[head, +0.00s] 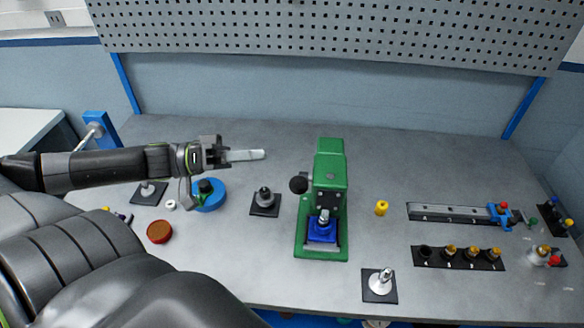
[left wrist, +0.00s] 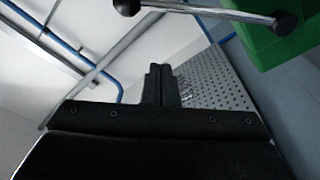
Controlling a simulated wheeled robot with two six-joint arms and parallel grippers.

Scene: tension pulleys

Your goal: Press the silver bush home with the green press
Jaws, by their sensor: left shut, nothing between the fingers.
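The green press (head: 330,165) stands in the middle of the bench, with a black lever knob (head: 298,184) on its left side. The left wrist view also shows the green press (left wrist: 285,45) and its silver lever rod (left wrist: 215,14). A blue block (head: 322,232) sits on the press base, with a small silver part (head: 323,219) upright on it under the ram; I cannot tell how deep it sits. My left gripper (head: 258,155) is shut and empty, above the bench to the left of the press and apart from the knob. The right gripper is out of view.
A blue round part (head: 210,196) lies below my left wrist. A yellow piece (head: 381,208), a rail (head: 450,213) and a black holder (head: 458,257) stand to the right.

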